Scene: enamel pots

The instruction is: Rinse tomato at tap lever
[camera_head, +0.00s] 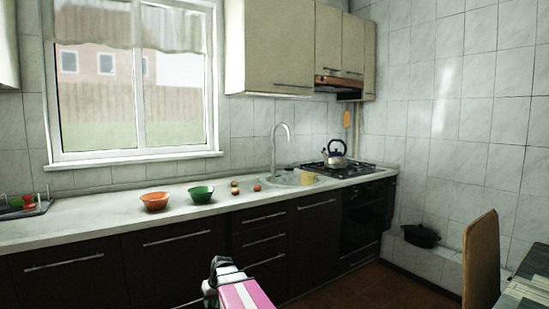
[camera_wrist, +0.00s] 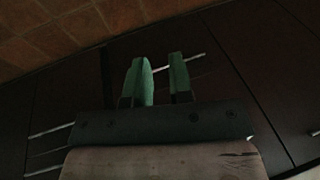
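A chrome tap (camera_head: 281,146) with a tall curved spout rises behind the round metal sink (camera_head: 283,180); its lever is too small to make out. A small reddish round item (camera_head: 257,188), possibly the tomato, sits on the counter just left of the sink. Two small brownish round items (camera_head: 235,187) lie left of it. My gripper (camera_head: 220,264) is in front of the dark cabinets, below the counter top and apart from these things. In the wrist view its two green fingers (camera_wrist: 160,78) are apart with nothing between them.
An orange bowl (camera_head: 155,202) and a green bowl (camera_head: 200,195) stand left on the counter (camera_head: 95,222). A tan block-like item (camera_head: 318,177) is by the sink's right edge. A kettle (camera_head: 337,155) stands on the gas hob. A chair (camera_head: 481,262) and table are at the right.

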